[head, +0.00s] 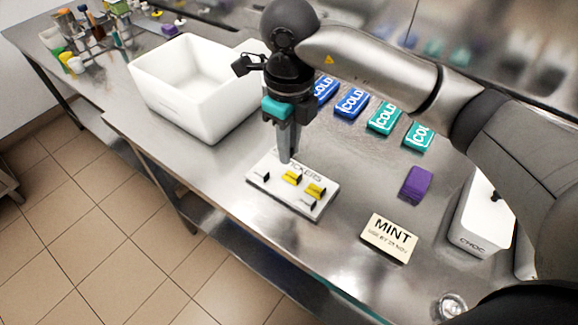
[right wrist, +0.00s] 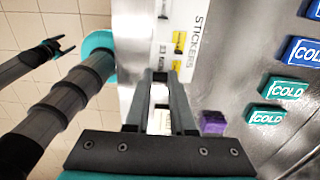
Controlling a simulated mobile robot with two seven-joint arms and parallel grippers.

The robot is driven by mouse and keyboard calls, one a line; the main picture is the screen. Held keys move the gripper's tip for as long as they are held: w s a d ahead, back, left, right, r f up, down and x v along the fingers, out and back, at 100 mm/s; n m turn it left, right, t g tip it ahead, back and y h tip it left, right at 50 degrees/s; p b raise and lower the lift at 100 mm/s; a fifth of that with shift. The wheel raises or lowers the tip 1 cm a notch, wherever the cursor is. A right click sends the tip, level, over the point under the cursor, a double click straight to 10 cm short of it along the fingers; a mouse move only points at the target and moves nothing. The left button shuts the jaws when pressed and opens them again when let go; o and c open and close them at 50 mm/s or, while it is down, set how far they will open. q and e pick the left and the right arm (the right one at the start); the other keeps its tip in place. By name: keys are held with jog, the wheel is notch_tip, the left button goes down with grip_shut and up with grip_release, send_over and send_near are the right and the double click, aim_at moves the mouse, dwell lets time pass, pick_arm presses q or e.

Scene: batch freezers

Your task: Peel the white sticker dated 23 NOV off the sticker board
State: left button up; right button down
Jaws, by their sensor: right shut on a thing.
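The sticker board (head: 277,195) is a white plate headed STICKERS, lying on the steel bench in the head view. It also shows at the top of the right wrist view (right wrist: 188,72). Yellow stickers with dark tabs and white stickers with dark tabs show on it. My right gripper (head: 287,160) points down over the board. In the right wrist view its fingers are shut on a small white sticker reading 23 NOV (right wrist: 162,52) at their tips. The fingers hide part of the board, and whether the sticker touches it is unclear. My left gripper is outside the head view.
A white bin (head: 165,100) stands left of the board. A cream MINT card (head: 389,238), a purple block (head: 416,184) and a CHOC tub (head: 482,215) lie to the right. Several blue and teal COLD packs (head: 383,117) line the back. Bare steel surrounds the board.

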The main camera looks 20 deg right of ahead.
notch_tip(320, 180, up, 8)
jog(key=shift+r+p, duration=0.1)
jog(key=shift+p, duration=0.3)
jog(key=shift+r+p, duration=2.1)
jog(key=shift+r, duration=0.75)
